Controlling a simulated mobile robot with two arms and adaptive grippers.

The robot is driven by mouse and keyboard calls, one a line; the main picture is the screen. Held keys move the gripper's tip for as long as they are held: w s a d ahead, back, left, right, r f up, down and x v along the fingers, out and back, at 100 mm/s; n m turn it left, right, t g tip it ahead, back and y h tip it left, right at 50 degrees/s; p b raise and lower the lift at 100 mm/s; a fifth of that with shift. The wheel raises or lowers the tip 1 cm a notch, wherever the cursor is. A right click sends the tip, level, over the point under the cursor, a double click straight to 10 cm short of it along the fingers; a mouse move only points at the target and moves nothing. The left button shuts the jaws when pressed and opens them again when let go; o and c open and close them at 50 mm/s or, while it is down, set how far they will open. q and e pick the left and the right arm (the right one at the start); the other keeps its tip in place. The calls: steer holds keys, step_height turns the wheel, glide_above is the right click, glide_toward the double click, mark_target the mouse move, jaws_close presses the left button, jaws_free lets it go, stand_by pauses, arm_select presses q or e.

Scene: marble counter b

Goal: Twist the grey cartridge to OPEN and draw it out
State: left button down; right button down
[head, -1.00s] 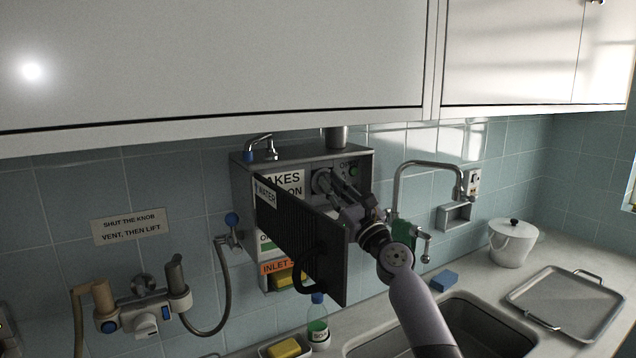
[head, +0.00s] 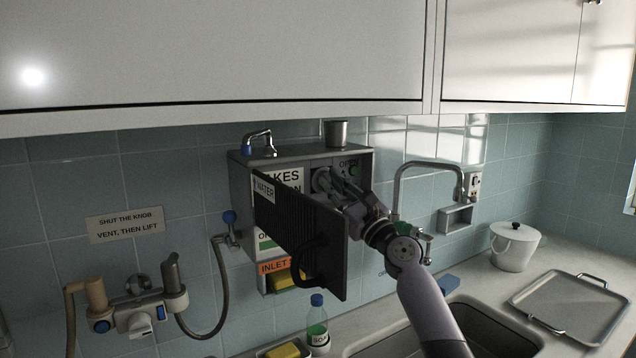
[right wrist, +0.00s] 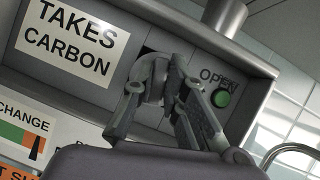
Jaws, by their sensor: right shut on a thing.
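The grey cartridge (head: 322,180) sits in the front of a grey wall unit (head: 300,157), beside the word OPEN and a green button. My right gripper (head: 333,184) is shut on the cartridge's outer end. In the right wrist view the cartridge (right wrist: 153,77) shows as a grey rounded end between the fingers of the gripper (right wrist: 160,88), left of the green button (right wrist: 221,98). The fingers hide part of it, and I cannot tell how far it is turned. My left gripper is not in view.
A dark ribbed door (head: 325,252) stands open left of my right arm. A faucet (head: 398,182) rises to the right. A metal cup (head: 336,133) stands on the unit, close under the white cabinets (head: 220,60). A soap bottle (head: 317,325) stands below.

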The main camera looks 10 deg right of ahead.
steer(key=shift+a, duration=0.1)
stand_by(0.3)
steer(key=shift+n+g+y+b, duration=0.8)
steer(key=shift+n+y+b, duration=0.1)
steer(key=shift+n+b, duration=1)
steer(key=shift+f, duration=0.1)
steer(key=shift+f+n+g+b, duration=0.1)
steer(key=shift+n+g+b, duration=0.3)
steer(key=shift+n+b, duration=0.25)
steer(key=shift+n+y+b, duration=0.3)
steer(key=shift+n, duration=0.35)
steer(key=shift+n+g+y, duration=0.3)
steer(key=shift+n+g, duration=0.2)
steer(key=shift+n+b, duration=0.4)
steer(key=shift+n, duration=0.2)
steer(key=shift+n+g, duration=0.6)
steer(key=shift+n, duration=0.2)
steer(key=shift+r+p, duration=0.2)
steer(key=shift+p, duration=1)
